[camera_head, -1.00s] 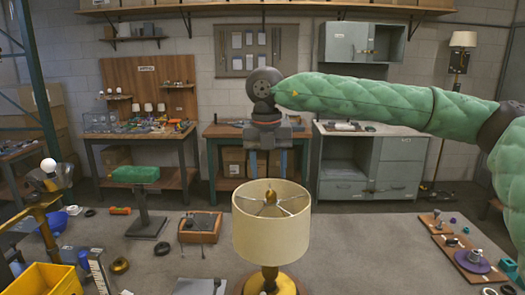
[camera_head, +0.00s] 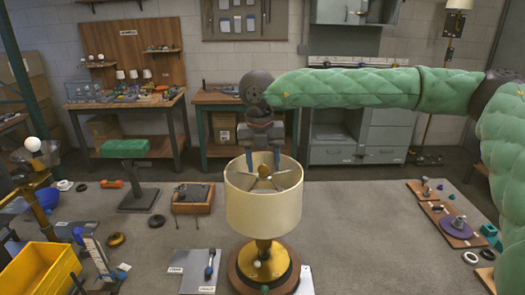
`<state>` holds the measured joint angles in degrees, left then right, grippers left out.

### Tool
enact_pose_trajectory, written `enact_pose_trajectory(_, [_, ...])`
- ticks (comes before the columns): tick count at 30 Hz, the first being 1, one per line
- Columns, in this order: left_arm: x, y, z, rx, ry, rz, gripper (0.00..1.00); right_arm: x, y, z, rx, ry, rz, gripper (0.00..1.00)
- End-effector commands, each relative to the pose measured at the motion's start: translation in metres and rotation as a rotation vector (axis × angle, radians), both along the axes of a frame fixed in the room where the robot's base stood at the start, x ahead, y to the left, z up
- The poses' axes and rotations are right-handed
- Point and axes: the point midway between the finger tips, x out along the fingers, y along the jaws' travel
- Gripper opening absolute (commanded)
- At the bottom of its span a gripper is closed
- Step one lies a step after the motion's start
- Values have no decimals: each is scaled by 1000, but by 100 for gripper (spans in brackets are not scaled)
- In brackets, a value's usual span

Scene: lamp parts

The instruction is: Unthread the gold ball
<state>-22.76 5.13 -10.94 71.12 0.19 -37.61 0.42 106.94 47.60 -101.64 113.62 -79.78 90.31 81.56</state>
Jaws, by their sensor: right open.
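The gold ball (camera_head: 264,171) sits at the centre of the spokes inside the top of the cream lampshade (camera_head: 262,208). The lamp stands upright on a round gold and wooden base (camera_head: 263,266). My right gripper (camera_head: 262,166) points down over the shade's top, its two fingers apart. In the picture the fingertips lie close to the ball, one on each side; whether they touch it I cannot tell. My left gripper is not in view.
A yellow bin (camera_head: 38,273) stands at the lower left. Wooden boards with small parts (camera_head: 455,229) lie at the right.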

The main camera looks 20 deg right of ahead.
Motion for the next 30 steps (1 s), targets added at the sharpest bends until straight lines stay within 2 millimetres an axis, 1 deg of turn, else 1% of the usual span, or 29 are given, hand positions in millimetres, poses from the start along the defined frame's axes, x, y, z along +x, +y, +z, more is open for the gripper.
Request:
enact_pose_trajectory(10, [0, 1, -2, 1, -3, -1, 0, 0, 0, -3, 0, 0, 0, 52])
enact_pose_trajectory(12, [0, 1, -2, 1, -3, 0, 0, 0, 0, -3, 0, 0, 0, 38])
enact_pose_trajectory(14, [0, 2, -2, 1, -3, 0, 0, 0, 0, -3, 0, 0, 0, 26])
enact_pose_trajectory(15, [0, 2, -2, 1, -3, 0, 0, 0, 0, -3, 0, 0, 0, 18])
enact_pose_trajectory(17, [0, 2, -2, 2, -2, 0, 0, 0, 0, -3, 0, 0, 0, 6])
enact_pose_trajectory(20, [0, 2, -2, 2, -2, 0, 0, 0, 0, -3, 0, 0, 0, 5])
enact_pose_trajectory(21, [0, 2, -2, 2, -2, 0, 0, 0, 0, -3, 0, 0, 0, 24])
enact_pose_trajectory(23, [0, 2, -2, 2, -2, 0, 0, 0, 0, -3, 0, 0, 0, 13])
enact_pose_trajectory(24, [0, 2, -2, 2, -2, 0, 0, 0, 0, -3, 0, 0, 0, 5])
enact_pose_trajectory(25, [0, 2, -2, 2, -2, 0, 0, 0, 0, -3, 0, 0, 0, 0])
enact_pose_trajectory(30, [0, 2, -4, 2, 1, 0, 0, 0, 0, -4, 0, 1, 8, 0])
